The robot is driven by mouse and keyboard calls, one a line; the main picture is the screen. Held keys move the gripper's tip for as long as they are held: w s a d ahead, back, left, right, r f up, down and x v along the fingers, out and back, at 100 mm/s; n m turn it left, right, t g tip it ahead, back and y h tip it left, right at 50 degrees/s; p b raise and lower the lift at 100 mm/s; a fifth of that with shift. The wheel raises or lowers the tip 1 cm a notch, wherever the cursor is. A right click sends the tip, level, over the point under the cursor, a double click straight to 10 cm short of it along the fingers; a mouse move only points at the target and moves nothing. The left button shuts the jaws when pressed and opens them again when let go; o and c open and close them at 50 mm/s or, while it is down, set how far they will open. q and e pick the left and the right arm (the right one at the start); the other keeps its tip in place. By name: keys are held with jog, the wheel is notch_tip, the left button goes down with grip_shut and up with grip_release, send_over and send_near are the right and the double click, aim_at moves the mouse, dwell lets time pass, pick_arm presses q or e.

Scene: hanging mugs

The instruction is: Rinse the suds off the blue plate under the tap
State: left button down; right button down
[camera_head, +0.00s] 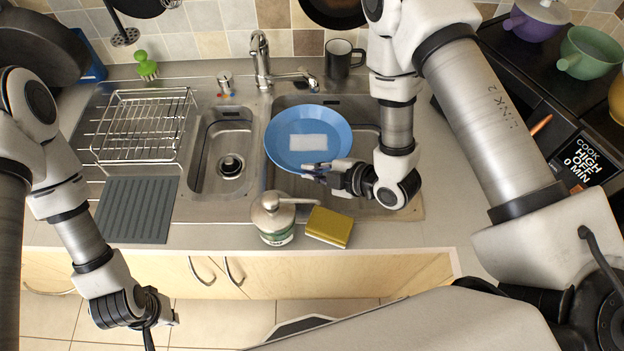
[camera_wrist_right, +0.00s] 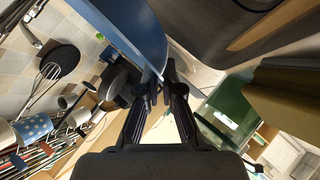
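The blue plate (camera_head: 283,138) is over the right sink basin, its upper face showing to the head camera. A white, roughly rectangular patch of suds (camera_head: 308,142) lies on its middle. My right gripper (camera_head: 312,171) is at the plate's front rim. In the right wrist view the fingers (camera_wrist_right: 160,82) close on the edge of the blue plate (camera_wrist_right: 138,28). The tap (camera_head: 262,66) stands behind the basins, its spout pointing right, just beyond the plate's back rim. No water stream shows. My left gripper (camera_head: 168,312) is empty in front of the cabinets; its opening is unclear.
A soap dispenser (camera_head: 273,222) and a yellow-green sponge (camera_head: 329,227) stand at the counter's front edge, close to my right gripper. A dark mug (camera_head: 338,58) is behind the sink. A wire dish rack (camera_head: 140,125) is left. The left basin (camera_head: 215,168) is empty.

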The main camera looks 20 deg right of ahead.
aim_at(310, 145)
jog(key=shift+w+d+f+b, duration=0.25)
jog(key=shift+w+d, duration=0.25)
jog(key=shift+w, duration=0.8)
jog(key=shift+w+d+f+b, duration=0.25)
jog(key=shift+w+d, duration=0.25)
jog(key=shift+w, duration=0.75)
jog(key=shift+w+d+f+b, duration=0.15)
jog(key=shift+w+d+f, duration=0.3)
jog(key=shift+w, duration=0.85)
jog(key=shift+r, duration=0.1)
